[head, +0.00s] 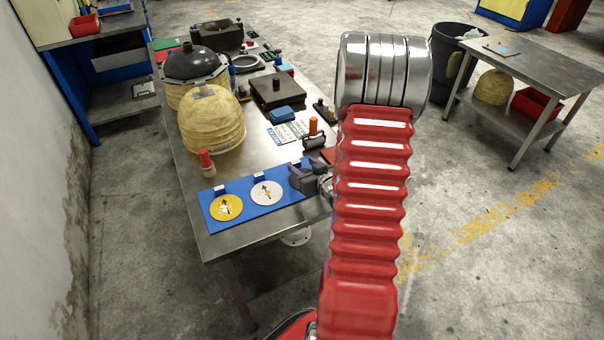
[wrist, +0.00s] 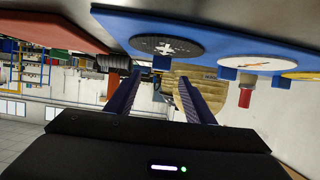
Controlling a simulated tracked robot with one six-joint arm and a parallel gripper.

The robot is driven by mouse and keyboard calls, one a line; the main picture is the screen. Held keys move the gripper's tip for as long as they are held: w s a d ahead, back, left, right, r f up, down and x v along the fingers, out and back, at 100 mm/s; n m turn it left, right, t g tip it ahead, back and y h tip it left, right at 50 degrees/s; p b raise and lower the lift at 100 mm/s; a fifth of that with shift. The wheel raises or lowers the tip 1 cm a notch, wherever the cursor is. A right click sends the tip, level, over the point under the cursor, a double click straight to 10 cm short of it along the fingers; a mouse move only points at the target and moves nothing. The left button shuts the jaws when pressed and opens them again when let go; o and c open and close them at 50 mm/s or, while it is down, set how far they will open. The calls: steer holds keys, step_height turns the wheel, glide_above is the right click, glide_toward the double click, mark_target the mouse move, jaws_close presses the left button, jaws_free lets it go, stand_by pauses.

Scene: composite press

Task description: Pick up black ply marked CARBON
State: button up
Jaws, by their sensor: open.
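The black ply (wrist: 168,47) is a dark round disc with a white mark, lying on the blue board (wrist: 225,22) in the wrist view, which is upside down. In the head view my gripper and arm hide it at the right end of the blue board (head: 248,188). My gripper (head: 303,176) is over that end. In the wrist view my gripper (wrist: 158,79) has its two fingers apart with nothing held between them. The black ply is close to the fingertips; I cannot tell whether they touch it. Lettering on the ply is not readable.
A white ply (head: 267,193) and a yellow ply (head: 227,207) lie on the same board. A red-handled brush (head: 207,163), a yellowish dome (head: 212,120) and a roller (head: 315,142) stand nearby on the metal table. A red-brown piece (wrist: 60,35) is beside the board.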

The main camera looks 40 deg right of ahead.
mark_target(295, 161)
steer(key=shift+x, duration=0.95)
steer(key=shift+x, duration=2.6)
steer(key=shift+f, duration=0.15)
steer(key=shift+c, duration=0.3)
jaws_close()
steer(key=shift+r, duration=5.05)
